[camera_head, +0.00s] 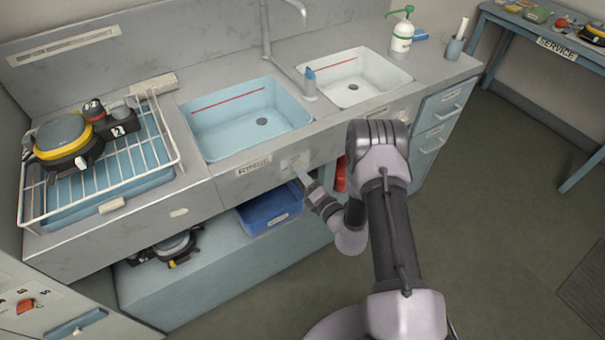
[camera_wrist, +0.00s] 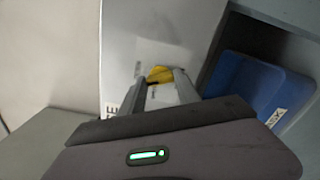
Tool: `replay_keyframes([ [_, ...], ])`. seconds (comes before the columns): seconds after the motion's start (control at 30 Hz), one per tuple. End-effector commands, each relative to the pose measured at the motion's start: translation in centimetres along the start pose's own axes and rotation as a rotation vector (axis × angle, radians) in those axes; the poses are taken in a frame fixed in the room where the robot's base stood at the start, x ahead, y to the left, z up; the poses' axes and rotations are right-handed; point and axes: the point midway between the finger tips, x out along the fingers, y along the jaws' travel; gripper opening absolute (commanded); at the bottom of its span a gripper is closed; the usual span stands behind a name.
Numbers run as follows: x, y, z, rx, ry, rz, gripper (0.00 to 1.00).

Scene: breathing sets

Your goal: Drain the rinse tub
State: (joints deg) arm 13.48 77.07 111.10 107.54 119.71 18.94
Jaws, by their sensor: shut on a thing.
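The left basin (camera_head: 205,135) is light blue inside, with a red line on its back wall and a dark drain in its floor. I cannot tell how much water it holds. A small label (camera_head: 253,167) is on the counter front below it; its lettering is hard to read. My gripper (camera_head: 304,178) is at the counter front, right of this label. In the wrist view, my gripper (camera_wrist: 158,80) is shut on a small yellow handle (camera_wrist: 160,73) at the grey panel. The fingers hide part of the handle, and its turn is unclear.
A white basin (camera_head: 375,72) with a red line is to the right. A wire rack (camera_head: 150,150) with breathing gear stands left. A blue bin (camera_head: 268,212) sits on the shelf below; it also shows in the wrist view (camera_wrist: 235,85).

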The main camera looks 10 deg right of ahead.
Motion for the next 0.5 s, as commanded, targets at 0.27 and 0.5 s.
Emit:
replay_keyframes([
  [0.27,0.0,-0.04,-0.03,-0.173,0.001,0.0,0.0],
  [0.5,0.01,-0.05,-0.03,-0.371,0.0,0.001,0.0],
])
